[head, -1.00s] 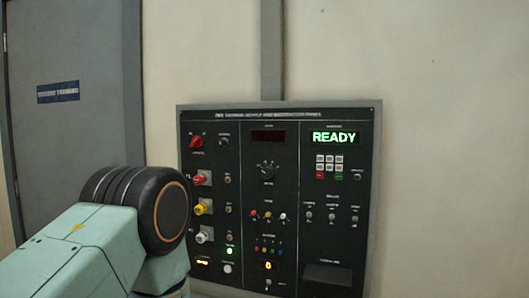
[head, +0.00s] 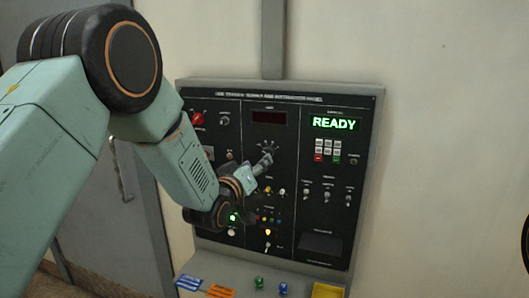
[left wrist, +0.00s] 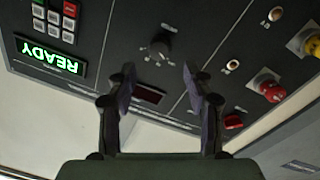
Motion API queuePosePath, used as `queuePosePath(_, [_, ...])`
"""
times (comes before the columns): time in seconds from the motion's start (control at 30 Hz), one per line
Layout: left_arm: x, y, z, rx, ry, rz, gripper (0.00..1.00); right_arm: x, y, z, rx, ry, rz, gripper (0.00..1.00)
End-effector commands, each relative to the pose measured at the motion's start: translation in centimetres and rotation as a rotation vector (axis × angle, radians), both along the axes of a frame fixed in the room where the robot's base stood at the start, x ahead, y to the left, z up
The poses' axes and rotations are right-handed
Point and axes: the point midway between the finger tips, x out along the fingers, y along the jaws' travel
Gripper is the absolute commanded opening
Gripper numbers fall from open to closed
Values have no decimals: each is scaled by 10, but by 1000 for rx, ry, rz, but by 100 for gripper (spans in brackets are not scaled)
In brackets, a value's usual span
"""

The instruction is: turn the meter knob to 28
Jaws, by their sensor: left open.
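The meter knob (left wrist: 160,47) is a dark round knob on the black panel, with dial marks around it. In the left wrist view it lies just beyond the fingertips, between their lines. My left gripper (left wrist: 158,72) is open and empty, with its two fingers apart. Contact cannot be told. The dark red meter display (head: 269,117) above the knob shows no readable number; it also shows in the left wrist view (left wrist: 148,94). My right gripper is not in view.
The panel has a green READY display (head: 334,123), a keypad (head: 328,147) and a red knob (head: 197,118). Red and yellow knobs show in the left wrist view (left wrist: 268,88). A ledge below holds coloured tags and a yellow tray (head: 328,290).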

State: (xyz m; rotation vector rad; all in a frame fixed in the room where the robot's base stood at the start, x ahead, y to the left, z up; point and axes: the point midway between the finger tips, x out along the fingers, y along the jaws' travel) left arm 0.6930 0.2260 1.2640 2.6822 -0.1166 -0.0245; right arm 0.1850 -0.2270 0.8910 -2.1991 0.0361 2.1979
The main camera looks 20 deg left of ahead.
Motion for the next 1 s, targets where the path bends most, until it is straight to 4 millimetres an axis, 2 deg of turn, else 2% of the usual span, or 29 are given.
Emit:
queuePosePath(0.2, [32,-4,0,2,-1,-1,52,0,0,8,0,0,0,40])
queuePosePath(0.43, [56,-6,0,1,0,0,52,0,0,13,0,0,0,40])
queuePosePath(0.6, [64,-6,-1,1,2,0,52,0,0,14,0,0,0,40])
queuePosePath(0.9, [66,-7,-1,1,1,0,52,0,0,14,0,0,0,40])
queuePosePath(1.0, [65,-7,-1,1,1,0,45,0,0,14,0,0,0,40])
